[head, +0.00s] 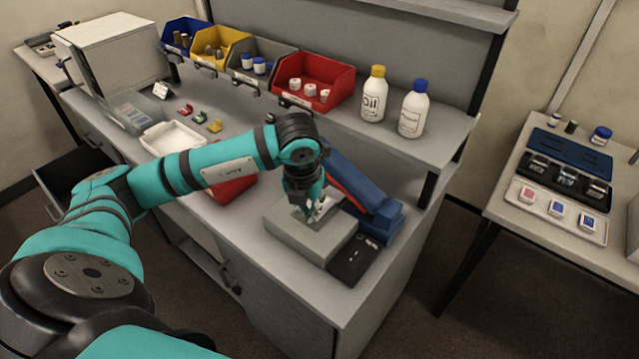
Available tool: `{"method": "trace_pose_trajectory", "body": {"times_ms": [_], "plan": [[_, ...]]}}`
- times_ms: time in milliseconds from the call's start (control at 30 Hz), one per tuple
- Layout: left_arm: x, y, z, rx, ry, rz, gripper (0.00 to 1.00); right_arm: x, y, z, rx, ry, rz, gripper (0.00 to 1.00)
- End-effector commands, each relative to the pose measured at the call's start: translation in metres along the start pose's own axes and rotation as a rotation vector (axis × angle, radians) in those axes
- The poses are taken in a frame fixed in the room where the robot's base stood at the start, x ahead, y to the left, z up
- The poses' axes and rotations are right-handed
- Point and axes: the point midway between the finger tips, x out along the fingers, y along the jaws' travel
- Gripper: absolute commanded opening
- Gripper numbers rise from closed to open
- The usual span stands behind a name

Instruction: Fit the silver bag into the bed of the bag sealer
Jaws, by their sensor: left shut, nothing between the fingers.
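The bag sealer (382,211) stands on the bench at the right, with a long blue and red arm raised at a slant. A light grey block (292,236) lies in front of it, and a dark box with small controls (354,262) is beside the block. My left gripper (313,214) points down just above the grey block, close to the sealer's arm; it is shut and empty. Its fingers hide part of the block and sealer. I cannot make out a silver bag for certain near the gripper. My right gripper is not in view.
Two bottles (412,108) and several coloured bins (312,82) stand on the raised shelf behind. A red container (236,188) is partly behind my left arm. A white tray (172,138) lies farther left. The right table holds a black tray (568,178) with shiny items and a white tray (556,211).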

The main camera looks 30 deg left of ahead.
Motion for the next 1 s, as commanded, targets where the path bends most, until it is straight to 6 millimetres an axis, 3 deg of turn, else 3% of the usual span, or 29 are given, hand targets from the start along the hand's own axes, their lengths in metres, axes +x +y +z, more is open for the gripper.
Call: {"method": "trace_pose_trajectory", "body": {"times_ms": [200,367,467,533,1000], "plan": [[0.004,-0.001,0.048,-0.002,0.002,-0.002,0.0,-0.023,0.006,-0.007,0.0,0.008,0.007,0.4],[0.009,-0.001,0.073,-0.001,0.002,-0.002,0.0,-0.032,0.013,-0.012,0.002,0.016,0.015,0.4],[0.017,-0.001,0.068,0.004,0.006,-0.001,0.0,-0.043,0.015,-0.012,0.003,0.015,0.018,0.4],[0.028,-0.001,0.067,0.004,0.002,-0.002,0.0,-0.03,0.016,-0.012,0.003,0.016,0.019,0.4],[0.033,0.0,0.064,0.004,0.009,0.003,0.0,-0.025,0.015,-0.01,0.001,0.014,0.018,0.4]]}}
